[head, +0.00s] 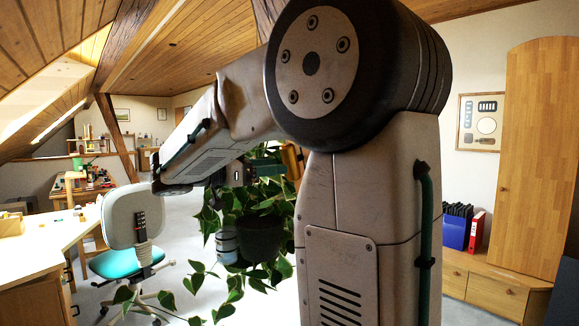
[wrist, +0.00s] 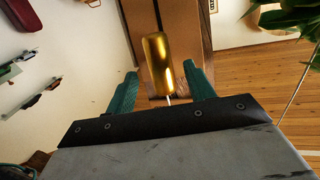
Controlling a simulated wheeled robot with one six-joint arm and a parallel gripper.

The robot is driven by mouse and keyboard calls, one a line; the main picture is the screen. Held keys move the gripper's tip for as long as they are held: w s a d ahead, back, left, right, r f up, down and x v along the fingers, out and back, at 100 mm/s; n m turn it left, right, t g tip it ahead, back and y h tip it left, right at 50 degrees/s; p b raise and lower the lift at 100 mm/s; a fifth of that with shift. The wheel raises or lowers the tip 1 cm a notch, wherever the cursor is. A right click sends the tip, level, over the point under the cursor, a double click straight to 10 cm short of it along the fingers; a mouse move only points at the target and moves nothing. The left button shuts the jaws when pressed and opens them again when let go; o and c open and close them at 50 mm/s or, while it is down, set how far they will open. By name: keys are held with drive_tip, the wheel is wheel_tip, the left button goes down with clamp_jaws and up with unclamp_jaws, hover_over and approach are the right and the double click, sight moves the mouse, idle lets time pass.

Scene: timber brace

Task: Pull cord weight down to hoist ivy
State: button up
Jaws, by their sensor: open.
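The brass-coloured cord weight (wrist: 158,58) is a smooth cylinder, with a short pale length of cord at its near end in the wrist view. My gripper (wrist: 160,72) is open, with one green finger on each side of the weight. Gaps show between the weight and both fingers; how deep it sits between them is hard to tell. In the head view a gold-orange piece, probably the weight (head: 291,160), shows beside my arm. The ivy (head: 228,205) trails from a dark pot (head: 262,240) hanging behind my arm. Its leaves also show at top right in the wrist view (wrist: 285,18).
A white-topped desk (head: 45,240) and a grey and teal office chair (head: 130,240) stand at left. A wooden cabinet (head: 525,160) and low drawers (head: 490,285) stand at right. A thin pale line (wrist: 296,95) runs down from the leaves. My arm blocks the middle of the head view.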

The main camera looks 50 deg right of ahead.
sight(290, 165)
drive_tip(key=shift+x, duration=2.7)
